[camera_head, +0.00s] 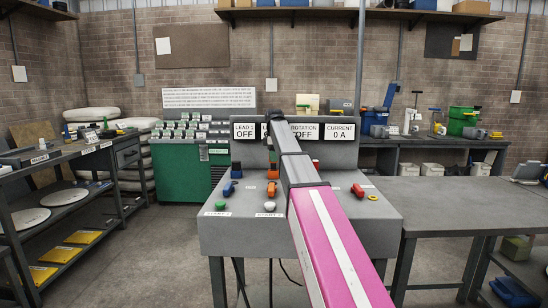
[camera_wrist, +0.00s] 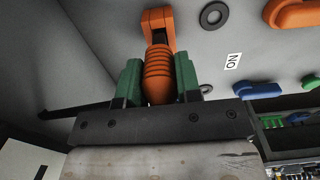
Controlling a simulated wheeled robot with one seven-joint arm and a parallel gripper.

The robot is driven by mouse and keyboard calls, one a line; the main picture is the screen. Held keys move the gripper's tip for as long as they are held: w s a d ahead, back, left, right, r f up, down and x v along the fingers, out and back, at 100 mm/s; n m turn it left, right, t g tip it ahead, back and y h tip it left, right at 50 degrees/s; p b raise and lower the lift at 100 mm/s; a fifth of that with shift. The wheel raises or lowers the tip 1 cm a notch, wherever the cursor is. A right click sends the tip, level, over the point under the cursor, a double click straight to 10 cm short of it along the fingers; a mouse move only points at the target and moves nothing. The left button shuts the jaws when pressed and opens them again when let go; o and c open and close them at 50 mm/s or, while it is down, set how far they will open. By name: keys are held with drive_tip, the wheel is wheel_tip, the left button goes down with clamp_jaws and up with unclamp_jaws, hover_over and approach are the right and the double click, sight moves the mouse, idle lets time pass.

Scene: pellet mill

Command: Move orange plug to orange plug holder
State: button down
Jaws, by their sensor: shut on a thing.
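In the wrist view my gripper (camera_wrist: 158,80) has its two green fingers closed on the sides of a ribbed orange plug (camera_wrist: 158,66). Directly beyond the plug is an orange block (camera_wrist: 158,24) with a dark opening, on the grey panel. I cannot tell whether it is part of the plug or a separate holder, or whether the two are joined. Another orange piece (camera_wrist: 292,13) is on the panel at the top right. In the head view my arm reaches to the grey console, and its own links hide the fingers and held plug. An orange piece (camera_head: 271,189) sits on the console top.
The console (camera_head: 240,240) also carries blue (camera_head: 230,187) and red (camera_head: 357,190) pieces and a yellow ring (camera_head: 373,197). Its upright sign panel (camera_head: 343,132) stands close to my arm. A grey table (camera_head: 470,205) is at the right and a shelf (camera_head: 60,195) at the left.

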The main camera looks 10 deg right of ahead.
sight(274, 164)
drive_tip(key=shift+f, duration=0.15)
drive_tip(key=shift+f, duration=1.6)
drive_tip(key=shift+f, duration=0.1)
unclamp_jaws()
idle(0.5)
drive_tip(key=shift+r, duration=4.5)
